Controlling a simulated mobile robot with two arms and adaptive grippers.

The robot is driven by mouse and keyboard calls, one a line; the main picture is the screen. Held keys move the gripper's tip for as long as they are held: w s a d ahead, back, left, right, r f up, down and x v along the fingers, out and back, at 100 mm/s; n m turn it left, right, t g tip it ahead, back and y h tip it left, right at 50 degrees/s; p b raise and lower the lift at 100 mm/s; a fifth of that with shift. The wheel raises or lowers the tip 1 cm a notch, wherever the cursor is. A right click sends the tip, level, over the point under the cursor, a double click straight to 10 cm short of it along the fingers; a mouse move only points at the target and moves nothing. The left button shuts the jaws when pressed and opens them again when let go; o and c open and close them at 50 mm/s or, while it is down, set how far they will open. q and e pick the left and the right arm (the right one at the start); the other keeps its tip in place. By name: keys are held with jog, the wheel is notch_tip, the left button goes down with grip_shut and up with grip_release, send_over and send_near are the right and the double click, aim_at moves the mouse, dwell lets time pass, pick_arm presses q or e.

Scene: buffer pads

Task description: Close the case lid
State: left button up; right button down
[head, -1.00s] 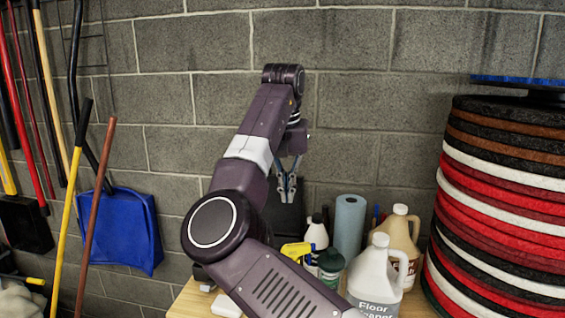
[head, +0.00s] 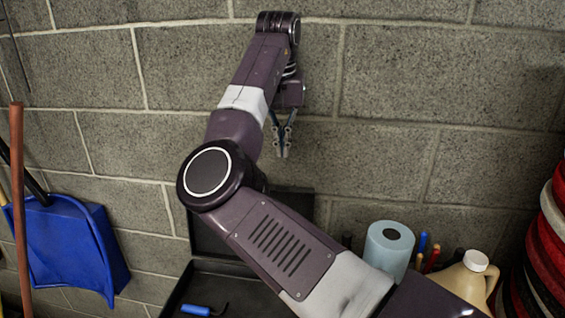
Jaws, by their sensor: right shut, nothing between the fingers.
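The black case (head: 232,268) is at the bottom of the head view, largely hidden by my right arm. Its dark lid (head: 206,238) stands up at the back, near the block wall, so the case is open. A blue-handled item (head: 195,310) lies in the case. My right gripper (head: 281,154) hangs fingers down above the lid's upper edge, apart from it in the picture. Its fingers are shut and empty. My left gripper is not in view.
A blue paper roll (head: 390,247) and a beige jug (head: 461,283) stand right of the case. Red and black pads (head: 548,245) are stacked at the far right. A blue dustpan (head: 65,245) and a brown pole (head: 19,200) are at the left.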

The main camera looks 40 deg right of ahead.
aim_at(284, 177)
jog(key=f+p, duration=0.1)
jog(key=f, duration=0.2)
jog(key=d+f+p, duration=0.1)
jog(key=f, duration=0.1)
jog(key=w+f+p, duration=0.1)
jog(key=f, duration=0.2)
jog(key=shift+d+f, duration=0.15)
jog(key=shift+f, duration=0.5)
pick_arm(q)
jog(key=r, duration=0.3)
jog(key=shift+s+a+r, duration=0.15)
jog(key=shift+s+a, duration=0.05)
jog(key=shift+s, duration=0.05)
pick_arm(e)
jog(key=shift+f, duration=0.1)
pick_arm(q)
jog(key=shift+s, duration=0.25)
